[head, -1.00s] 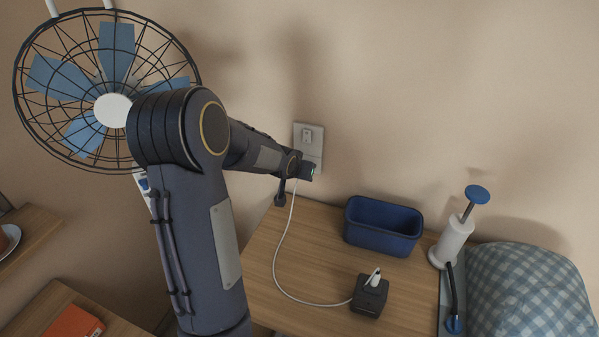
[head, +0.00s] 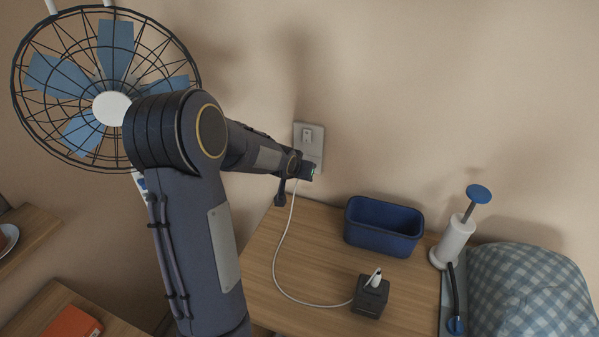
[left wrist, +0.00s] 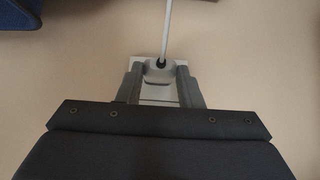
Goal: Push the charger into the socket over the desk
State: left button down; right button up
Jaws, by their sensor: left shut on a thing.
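My left gripper (left wrist: 156,84) is shut on the charger (left wrist: 157,73), a pale block between the two fingers in the left wrist view. Its white cable (left wrist: 168,30) leaves through a dark collar. In the head view my left arm reaches to the wall, and the gripper end (head: 308,171) is at the lower part of the grey socket plate (head: 310,137). The arm hides the charger there, so I cannot tell whether its prongs are in the socket. The wall plate sits just above the desk (head: 262,262). My right gripper is not in view.
The cable loops down to a black cube (head: 370,298) with a white plug on top. A fan (head: 112,107) stands left.

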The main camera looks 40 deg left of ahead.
pick_arm(q)
jog(key=shift+w+a, duration=0.25)
jog(key=shift+w, duration=0.4)
dwell(0.5)
jog(key=c, duration=0.9)
grip_release()
jog(key=shift+s+d, duration=0.45)
jog(key=shift+s, duration=1)
jog(key=shift+s+d, duration=0.5)
jog(key=shift+s, duration=0.9)
jog(key=shift+s+d, duration=0.45)
jog(key=shift+s, duration=1)
